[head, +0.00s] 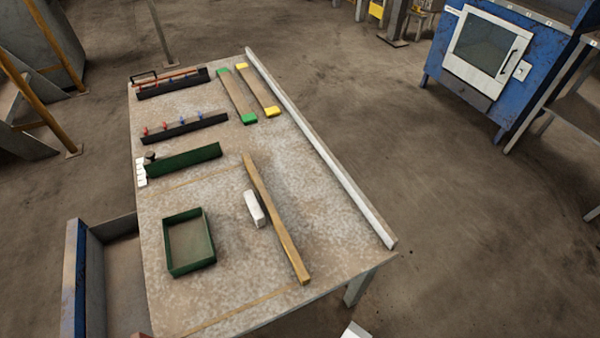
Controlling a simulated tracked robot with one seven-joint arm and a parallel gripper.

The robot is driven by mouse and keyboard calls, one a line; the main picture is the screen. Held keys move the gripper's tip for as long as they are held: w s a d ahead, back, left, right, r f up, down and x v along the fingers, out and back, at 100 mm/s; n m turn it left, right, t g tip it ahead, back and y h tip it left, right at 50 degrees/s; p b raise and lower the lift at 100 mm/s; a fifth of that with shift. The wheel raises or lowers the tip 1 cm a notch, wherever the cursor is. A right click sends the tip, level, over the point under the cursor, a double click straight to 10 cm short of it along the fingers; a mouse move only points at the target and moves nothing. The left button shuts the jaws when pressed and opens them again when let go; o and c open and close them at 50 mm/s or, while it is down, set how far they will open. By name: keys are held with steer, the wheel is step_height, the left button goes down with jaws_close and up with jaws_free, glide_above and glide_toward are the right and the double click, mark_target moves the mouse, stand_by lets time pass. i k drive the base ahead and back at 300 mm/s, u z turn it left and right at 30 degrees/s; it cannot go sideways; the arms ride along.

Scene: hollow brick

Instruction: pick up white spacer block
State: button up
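The white spacer block (254,208) lies on the speckled table (215,290) in the head view. It is a small, oblong white block beside the left edge of a long wooden strip (277,222). I cannot tell whether the two touch. My gripper does not show in this view. A small pale shape at the bottom edge is cut off, and I cannot tell what it is.
A green tray (188,268) stands left of the block. A green bar (183,160), two dark racks with red and blue pieces (184,128), and two strips with green and yellow ends (258,90) lie farther back. A pale rail (320,147) edges the right side.

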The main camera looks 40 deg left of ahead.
mark_target(258, 214)
steer(key=u, duration=0.65)
steer(key=i, duration=0.1)
steer(key=z, duration=1.55)
steer(key=k, duration=0.5)
steer(key=u, duration=0.55)
steer(key=k, duration=0.5)
steer(key=u, duration=1.35)
steer(key=i, duration=0.5)
steer(key=z, duration=0.05)
